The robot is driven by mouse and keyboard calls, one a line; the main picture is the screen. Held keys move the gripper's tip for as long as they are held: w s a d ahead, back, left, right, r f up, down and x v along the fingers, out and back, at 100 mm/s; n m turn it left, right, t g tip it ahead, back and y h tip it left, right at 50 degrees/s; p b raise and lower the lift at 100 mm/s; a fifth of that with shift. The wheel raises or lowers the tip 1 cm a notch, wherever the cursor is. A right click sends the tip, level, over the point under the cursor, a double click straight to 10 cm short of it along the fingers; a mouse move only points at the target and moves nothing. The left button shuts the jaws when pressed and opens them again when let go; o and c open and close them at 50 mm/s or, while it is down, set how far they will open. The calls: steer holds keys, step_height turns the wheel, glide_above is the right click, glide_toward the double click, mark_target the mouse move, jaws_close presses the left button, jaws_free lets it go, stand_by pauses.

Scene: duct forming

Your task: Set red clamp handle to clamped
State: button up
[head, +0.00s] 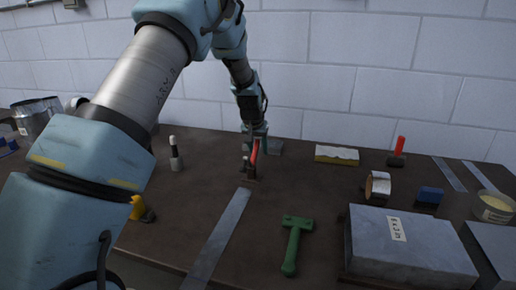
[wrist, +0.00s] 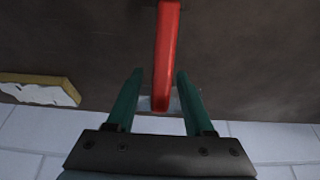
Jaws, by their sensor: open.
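The red clamp handle (head: 255,150) stands near upright on its small dark base (head: 249,178) on the table, in the middle of the head view. My gripper (head: 258,158) is right at the handle, pointing down from above and behind it. In the wrist view the red handle (wrist: 166,55) runs down from the top edge, and its lower end lies between the two green fingers of my gripper (wrist: 158,82). The fingers are open, with a gap on each side of the handle. The clamp's base is out of the wrist view.
A second red-handled clamp (head: 398,150) stands at the back right. A black-and-white upright tool (head: 174,155) is to the left. A metal strip (head: 222,235), green tool (head: 295,240) and grey box (head: 405,245) lie in front. A yellow-white block (head: 337,154) sits near the wall.

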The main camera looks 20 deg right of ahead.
jaws_close()
stand_by(1.3)
